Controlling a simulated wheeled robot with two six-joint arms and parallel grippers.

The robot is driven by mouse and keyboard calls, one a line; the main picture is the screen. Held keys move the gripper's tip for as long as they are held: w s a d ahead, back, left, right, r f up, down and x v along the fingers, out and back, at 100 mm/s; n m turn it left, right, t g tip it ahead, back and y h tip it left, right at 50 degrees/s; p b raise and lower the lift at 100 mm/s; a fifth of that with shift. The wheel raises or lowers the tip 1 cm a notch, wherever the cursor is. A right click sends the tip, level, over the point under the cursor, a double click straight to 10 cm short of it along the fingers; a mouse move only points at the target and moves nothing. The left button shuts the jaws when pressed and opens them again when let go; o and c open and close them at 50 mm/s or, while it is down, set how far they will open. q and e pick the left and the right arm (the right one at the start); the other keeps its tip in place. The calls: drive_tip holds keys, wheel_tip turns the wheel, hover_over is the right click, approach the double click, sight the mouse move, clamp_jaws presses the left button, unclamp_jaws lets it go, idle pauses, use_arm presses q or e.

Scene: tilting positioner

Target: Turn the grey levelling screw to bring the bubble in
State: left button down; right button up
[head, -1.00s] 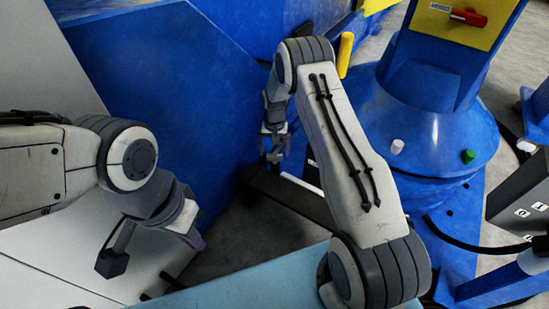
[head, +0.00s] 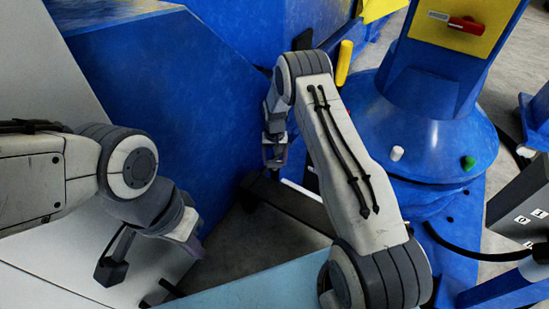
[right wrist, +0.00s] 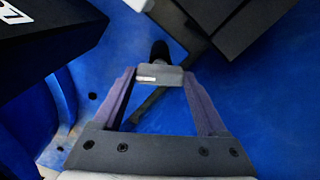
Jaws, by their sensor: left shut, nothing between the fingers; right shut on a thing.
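In the right wrist view a small grey block with a pale mark, which looks like the head of the grey levelling screw (right wrist: 159,75), sits between the fingertips of my right gripper (right wrist: 160,80). The gripper is shut on it. A short black cylinder (right wrist: 160,52) shows just beyond it. In the head view my right gripper (head: 275,153) points down beside a blue panel, and what it holds cannot be made out there. My left gripper (head: 195,249) is at the lower left, away from the screw, shut and empty. I cannot make out the bubble in either view.
A blue round base (head: 430,140) with white (head: 397,153) and green (head: 468,162) knobs stands at right. A yellow post (head: 344,62) rises behind my right arm. A dark box with labels (head: 520,210) is at far right. Dark blocks (right wrist: 230,25) lie close beyond the right fingertips.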

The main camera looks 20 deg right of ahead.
drive_tip(key=shift+r+n+p, duration=0.2)
drive_tip(key=shift+n+p, duration=1)
drive_tip(key=shift+p, duration=0.05)
drive_tip(key=shift+n+p, duration=0.65)
drive_tip(key=shift+n, duration=0.15)
drive_tip(key=shift+f+n+p, duration=0.1)
drive_tip(key=shift+n+p, duration=0.6)
drive_tip(key=shift+n, duration=0.5)
drive_tip(key=shift+f+n+p, duration=0.1)
drive_tip(key=shift+n+p, duration=0.4)
drive_tip(key=shift+n, duration=0.8)
drive_tip(key=o, duration=1.3)
